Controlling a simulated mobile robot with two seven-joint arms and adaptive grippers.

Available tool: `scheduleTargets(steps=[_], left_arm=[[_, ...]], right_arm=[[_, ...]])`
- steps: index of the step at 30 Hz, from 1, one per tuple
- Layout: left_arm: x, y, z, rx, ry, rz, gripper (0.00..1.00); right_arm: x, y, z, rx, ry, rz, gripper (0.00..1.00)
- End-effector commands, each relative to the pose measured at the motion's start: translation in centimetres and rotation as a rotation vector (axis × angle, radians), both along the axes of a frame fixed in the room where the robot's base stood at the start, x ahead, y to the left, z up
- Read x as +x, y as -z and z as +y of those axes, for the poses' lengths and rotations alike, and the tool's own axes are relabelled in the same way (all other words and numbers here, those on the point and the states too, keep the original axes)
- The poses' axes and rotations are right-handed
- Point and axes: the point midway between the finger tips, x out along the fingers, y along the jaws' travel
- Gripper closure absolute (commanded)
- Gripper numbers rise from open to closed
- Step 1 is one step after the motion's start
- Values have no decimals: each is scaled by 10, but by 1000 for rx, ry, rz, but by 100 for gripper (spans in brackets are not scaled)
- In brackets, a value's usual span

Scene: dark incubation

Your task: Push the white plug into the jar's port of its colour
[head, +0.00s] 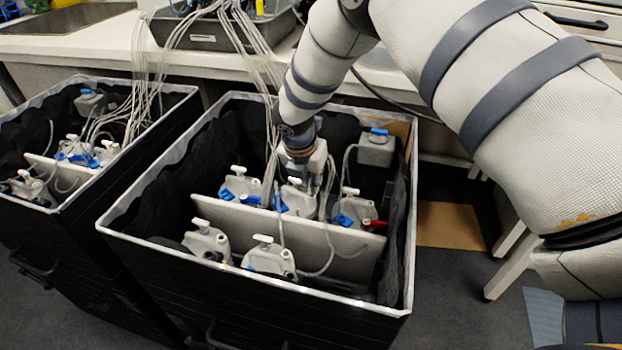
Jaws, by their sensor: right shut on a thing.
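My right arm reaches down from the upper right, and my right gripper (309,166) points down into the right-hand black bin. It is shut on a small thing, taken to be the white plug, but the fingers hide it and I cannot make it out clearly. Just below the gripper is a grey jar (297,200) with a white clamp on top and a blue part on its left side. Whether the gripper touches this jar, and which port is white, is too small to tell. My left gripper is not in view.
More grey jars stand in the bin (108,229), on both sides of a pale divider (325,243); one at right (352,210) has a red-tipped port. A grey box (376,150) sits at the back wall. Thin tubes (262,62) hang down beside my gripper. Another bin (30,215) stands left.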

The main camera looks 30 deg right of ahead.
Motion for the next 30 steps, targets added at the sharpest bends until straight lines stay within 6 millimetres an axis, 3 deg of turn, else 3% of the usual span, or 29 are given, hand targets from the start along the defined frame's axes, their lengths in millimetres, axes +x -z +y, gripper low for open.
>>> scheduleTargets(steps=[30], left_arm=[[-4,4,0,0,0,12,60]], right_arm=[[0,13,0,-1,0,1,100]])
